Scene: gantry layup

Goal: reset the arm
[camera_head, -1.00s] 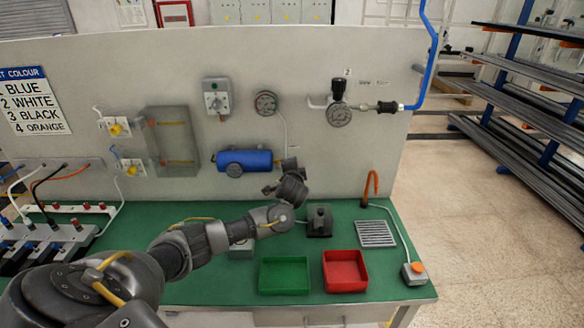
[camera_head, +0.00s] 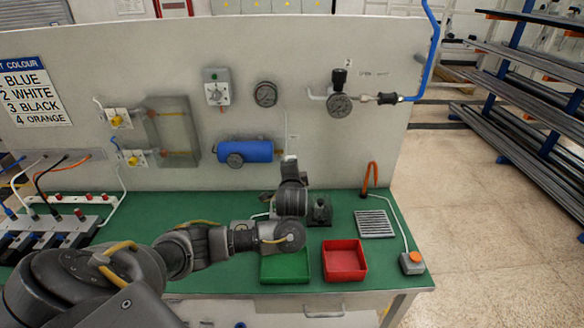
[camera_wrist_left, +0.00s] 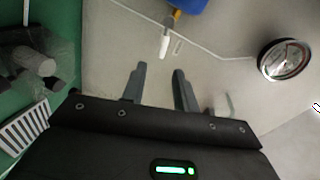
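My left arm reaches in from the left in the head view, over the green bench top. Its hand (camera_head: 291,180) is raised in front of the grey panel, just right of the blue cylinder (camera_head: 245,151). In the left wrist view, the two dark fingers of my left gripper (camera_wrist_left: 159,80) stand apart with nothing between them. They point towards the panel and a white-tipped fitting (camera_wrist_left: 164,47) hanging below the blue cylinder. Whether they touch anything is not clear, but they look clear of it. My right gripper is in neither view.
A green tray (camera_head: 262,277) lies below my wrist, with a red tray (camera_head: 344,274) beside it. A dark fixture (camera_head: 320,211), a slotted grey plate (camera_head: 375,224) and an orange-button box (camera_head: 412,263) are to the right.

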